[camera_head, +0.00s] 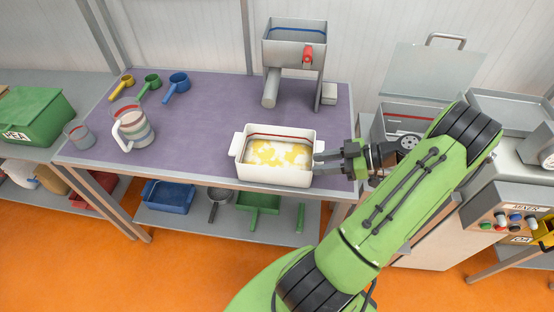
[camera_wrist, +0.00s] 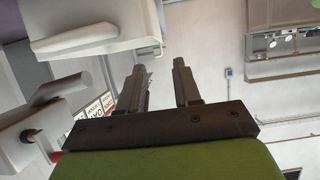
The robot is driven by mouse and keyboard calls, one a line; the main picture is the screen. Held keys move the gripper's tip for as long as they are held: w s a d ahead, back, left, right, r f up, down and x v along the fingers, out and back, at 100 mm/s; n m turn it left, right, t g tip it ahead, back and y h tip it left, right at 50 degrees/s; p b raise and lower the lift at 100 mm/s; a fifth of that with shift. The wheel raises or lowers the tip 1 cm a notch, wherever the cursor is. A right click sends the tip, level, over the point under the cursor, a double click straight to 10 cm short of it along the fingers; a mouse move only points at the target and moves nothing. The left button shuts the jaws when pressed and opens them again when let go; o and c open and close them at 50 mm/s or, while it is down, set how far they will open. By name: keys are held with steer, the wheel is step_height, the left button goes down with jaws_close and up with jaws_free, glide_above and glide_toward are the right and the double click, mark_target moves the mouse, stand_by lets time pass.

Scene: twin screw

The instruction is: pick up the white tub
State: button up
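The white tub (camera_head: 274,174) stands upright near the front edge of the purple-topped table. It has a handle at each end and holds something white and yellow. Its right handle is close to my gripper (camera_head: 322,162), whose fingers point left toward the tub from the right. In the wrist view my gripper (camera_wrist: 160,66) has its two fingers apart with nothing between them. The tub (camera_wrist: 125,20) shows there at the upper left, beyond the fingertips, with a pale handle (camera_wrist: 80,40). I cannot tell whether a finger touches it.
The purple table (camera_head: 205,120) is clear left of the tub. A grey hopper machine (camera_head: 295,50) stands behind the tub. A machine with a raised clear lid (camera_head: 430,70) is at right.

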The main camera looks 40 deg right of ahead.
steer(key=b+x, duration=0.1)
steer(key=x, duration=1)
steer(key=shift+w+f, duration=0.15)
steer(key=shift+w, duration=0.15)
jaws_close()
